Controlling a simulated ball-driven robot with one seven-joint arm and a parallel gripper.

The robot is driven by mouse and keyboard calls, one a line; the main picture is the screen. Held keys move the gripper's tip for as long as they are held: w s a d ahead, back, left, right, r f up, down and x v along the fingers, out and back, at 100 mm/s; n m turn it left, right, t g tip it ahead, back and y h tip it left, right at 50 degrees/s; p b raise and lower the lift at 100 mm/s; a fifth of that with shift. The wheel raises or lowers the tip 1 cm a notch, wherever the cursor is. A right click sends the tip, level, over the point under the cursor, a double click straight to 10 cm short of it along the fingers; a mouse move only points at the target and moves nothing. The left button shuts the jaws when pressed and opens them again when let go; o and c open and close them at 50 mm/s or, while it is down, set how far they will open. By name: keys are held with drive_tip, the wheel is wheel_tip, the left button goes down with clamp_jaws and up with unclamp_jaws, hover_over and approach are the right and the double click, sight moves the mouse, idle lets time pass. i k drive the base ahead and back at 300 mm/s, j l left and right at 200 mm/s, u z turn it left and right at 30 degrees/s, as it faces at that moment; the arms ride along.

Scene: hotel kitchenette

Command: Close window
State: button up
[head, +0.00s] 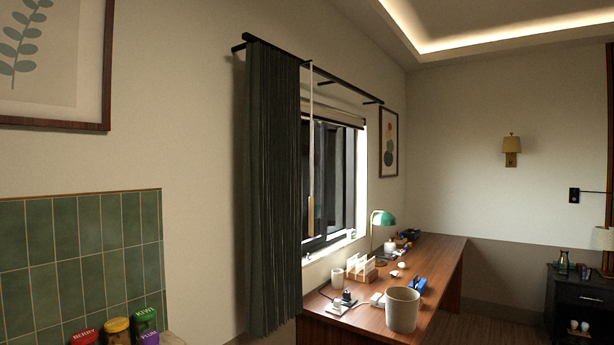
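The window (334,185) is in the wall at the middle of the head view, seen at a steep angle. It has dark frames, dark glass and a pale sill. A dark curtain (271,190) hangs in front of its near side and hides part of it. I cannot tell from here how far the window stands open. My gripper is not in view.
A wooden desk (440,262) runs below the window. On it stand a green lamp (382,218), a beige bin (402,310), a letter rack (361,270) and small items. Colourful tins (117,330) stand at the lower left. A dark cabinet (577,305) is at the right.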

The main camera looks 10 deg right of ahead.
sight(306, 244)
drive_tip(key=i+l+z, duration=0.35)
drive_tip(key=i, duration=0.25)
drive_tip(key=i+l+z, duration=0.4)
drive_tip(key=i, duration=0.25)
drive_tip(key=i+z, duration=0.35)
drive_tip(key=i, duration=0.3)
drive_tip(key=i+u, duration=0.25)
drive_tip(key=i, duration=0.2)
drive_tip(key=i+l+u, duration=0.2)
drive_tip(key=i, duration=0.25)
drive_tip(key=i+l+u, duration=0.25)
drive_tip(key=i, duration=0.2)
drive_tip(key=i+l+u, duration=0.2)
drive_tip(key=i+l, duration=0.1)
drive_tip(key=i, duration=0.1)
